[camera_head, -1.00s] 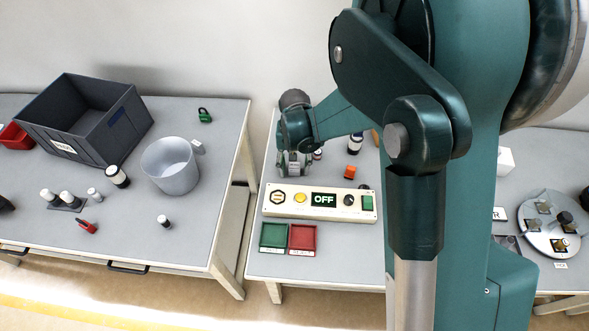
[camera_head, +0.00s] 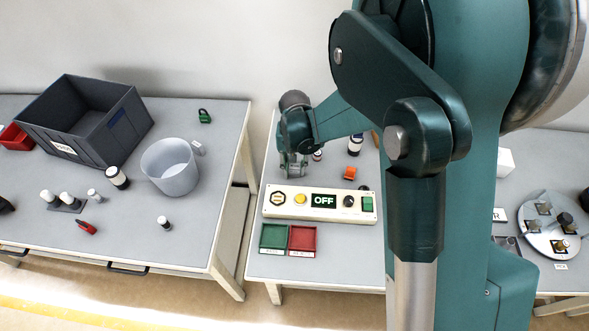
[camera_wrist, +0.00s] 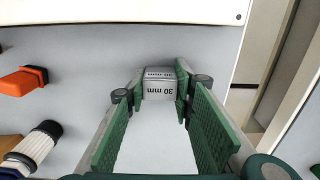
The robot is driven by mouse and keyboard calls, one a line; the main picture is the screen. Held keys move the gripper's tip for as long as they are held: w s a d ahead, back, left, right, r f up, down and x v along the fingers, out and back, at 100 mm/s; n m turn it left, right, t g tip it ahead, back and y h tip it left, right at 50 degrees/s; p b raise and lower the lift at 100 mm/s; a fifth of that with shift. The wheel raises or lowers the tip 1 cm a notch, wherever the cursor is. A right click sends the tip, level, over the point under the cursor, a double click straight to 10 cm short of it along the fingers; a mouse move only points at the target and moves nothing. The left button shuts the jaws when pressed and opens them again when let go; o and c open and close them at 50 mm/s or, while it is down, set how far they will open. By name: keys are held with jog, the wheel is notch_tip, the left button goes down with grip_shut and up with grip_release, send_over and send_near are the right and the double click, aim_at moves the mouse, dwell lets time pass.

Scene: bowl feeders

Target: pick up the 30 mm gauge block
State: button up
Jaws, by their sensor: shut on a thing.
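The gauge block (camera_wrist: 160,86), a small grey block marked "30 mm", sits between the fingertips in the wrist view. My gripper (camera_wrist: 158,92) is shut on it, with a green-padded finger on each side. In the head view my gripper (camera_head: 293,168) is low over the middle table, behind the control box. There the block is too small and covered to make out. Whether it touches the table is hard to tell.
The control box (camera_head: 285,203) reading OFF stands in front of my gripper. An orange connector (camera_wrist: 22,82) and a black-and-white cylinder (camera_wrist: 36,143) lie to the left in the wrist view. Green (camera_head: 273,238) and red (camera_head: 303,239) trays lie at the table's front.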

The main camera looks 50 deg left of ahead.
aim_at(294, 166)
jog(key=shift+r+p, duration=0.5)
jog(key=shift+r, duration=4.5)
